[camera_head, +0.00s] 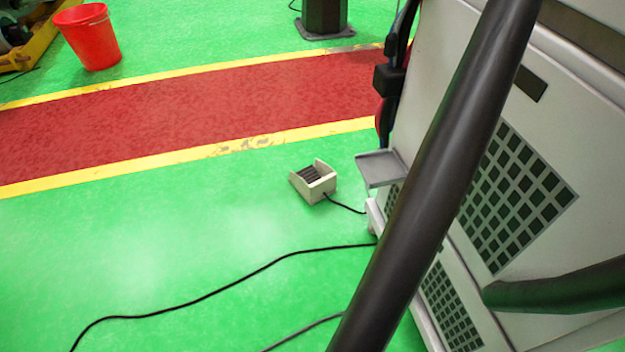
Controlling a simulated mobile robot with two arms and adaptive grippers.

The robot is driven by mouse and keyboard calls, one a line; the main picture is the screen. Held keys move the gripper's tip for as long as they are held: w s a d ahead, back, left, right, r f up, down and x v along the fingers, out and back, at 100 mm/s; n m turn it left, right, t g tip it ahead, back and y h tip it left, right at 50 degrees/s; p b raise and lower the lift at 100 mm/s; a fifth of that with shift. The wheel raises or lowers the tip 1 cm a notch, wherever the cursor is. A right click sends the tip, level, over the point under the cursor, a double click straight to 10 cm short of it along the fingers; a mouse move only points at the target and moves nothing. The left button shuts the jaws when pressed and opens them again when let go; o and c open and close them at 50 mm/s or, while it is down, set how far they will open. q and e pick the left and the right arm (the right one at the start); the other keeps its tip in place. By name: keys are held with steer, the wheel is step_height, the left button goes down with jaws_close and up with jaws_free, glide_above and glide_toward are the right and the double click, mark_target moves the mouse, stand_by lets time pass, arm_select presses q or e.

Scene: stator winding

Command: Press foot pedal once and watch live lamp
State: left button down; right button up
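The foot pedal (314,182) is a small cream-coloured box with a dark ribbed tread. It sits on the green floor just left of a large grey machine cabinet (520,120). A black cord runs from the pedal toward the cabinet. No live lamp can be made out in this view. Neither of my grippers is in view, and nothing is seen touching the pedal.
Black cables (200,298) lie across the green floor (130,240) in front. A grey shelf (379,168) juts from the cabinet near the pedal. A thick dark bar (440,180) crosses the cabinet. A red walkway (200,118) and red bucket (91,38) lie behind.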

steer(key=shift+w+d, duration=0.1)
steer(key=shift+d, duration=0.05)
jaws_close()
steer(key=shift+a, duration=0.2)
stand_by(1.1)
